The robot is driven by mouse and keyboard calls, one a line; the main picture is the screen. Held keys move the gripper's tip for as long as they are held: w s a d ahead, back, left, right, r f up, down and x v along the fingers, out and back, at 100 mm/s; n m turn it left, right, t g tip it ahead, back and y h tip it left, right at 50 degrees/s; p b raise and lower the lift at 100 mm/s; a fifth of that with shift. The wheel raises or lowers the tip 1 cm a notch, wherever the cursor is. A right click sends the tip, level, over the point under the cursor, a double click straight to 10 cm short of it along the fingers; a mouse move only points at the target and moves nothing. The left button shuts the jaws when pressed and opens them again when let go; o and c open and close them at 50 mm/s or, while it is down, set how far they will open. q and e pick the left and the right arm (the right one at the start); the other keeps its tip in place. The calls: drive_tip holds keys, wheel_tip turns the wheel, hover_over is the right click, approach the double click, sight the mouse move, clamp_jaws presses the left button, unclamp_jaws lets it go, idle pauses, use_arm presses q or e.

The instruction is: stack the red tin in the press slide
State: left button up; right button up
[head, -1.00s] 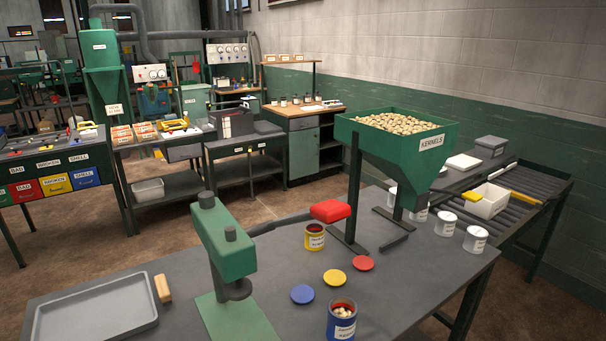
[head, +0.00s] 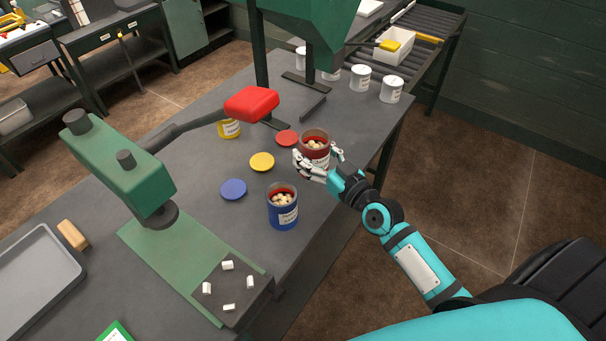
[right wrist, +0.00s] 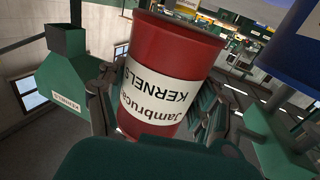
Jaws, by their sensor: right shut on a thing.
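My right gripper (head: 318,166) is shut on the red tin (head: 315,147), which is open at the top and filled with pale kernels. In the right wrist view the red tin (right wrist: 170,75) fills the middle between the fingers, with its white KERNELS label showing. The green press (head: 125,165) stands to the left on the table. Its slide (head: 232,290), a dark plate with several small white blocks, is at the front of the green base and holds no tin. My left gripper is not in view.
A blue tin (head: 283,208) with kernels stands between the red tin and the slide. Blue (head: 233,190), yellow (head: 262,162) and red (head: 287,138) lids lie behind it. A grey tray (head: 40,275) lies far left.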

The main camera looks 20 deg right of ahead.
sight(313, 142)
drive_tip(key=w, duration=0.2)
drive_tip(key=w+d, duration=0.1)
drive_tip(key=shift+d+r, duration=0.1)
drive_tip(key=shift+r, duration=0.15)
drive_tip(key=shift+s+r, duration=0.1)
drive_tip(key=shift+s, duration=0.2)
wheel_tip(313, 142, down, 5)
drive_tip(key=shift+w+f+b, duration=0.1)
drive_tip(key=shift+f+b, duration=0.1)
drive_tip(key=shift+b, duration=0.9)
wheel_tip(313, 142, down, 4)
drive_tip(key=shift+r+b, duration=0.2)
drive_tip(key=shift+b, duration=0.55)
drive_tip(key=shift+f, duration=0.4)
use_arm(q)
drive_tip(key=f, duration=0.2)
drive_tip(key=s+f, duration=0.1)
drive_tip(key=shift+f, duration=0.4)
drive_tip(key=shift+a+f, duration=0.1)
use_arm(e)
drive_tip(key=shift+f, duration=0.2)
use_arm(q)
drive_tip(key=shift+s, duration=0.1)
use_arm(e)
drive_tip(key=o, duration=1.4)
drive_tip(key=shift+c, duration=0.2)
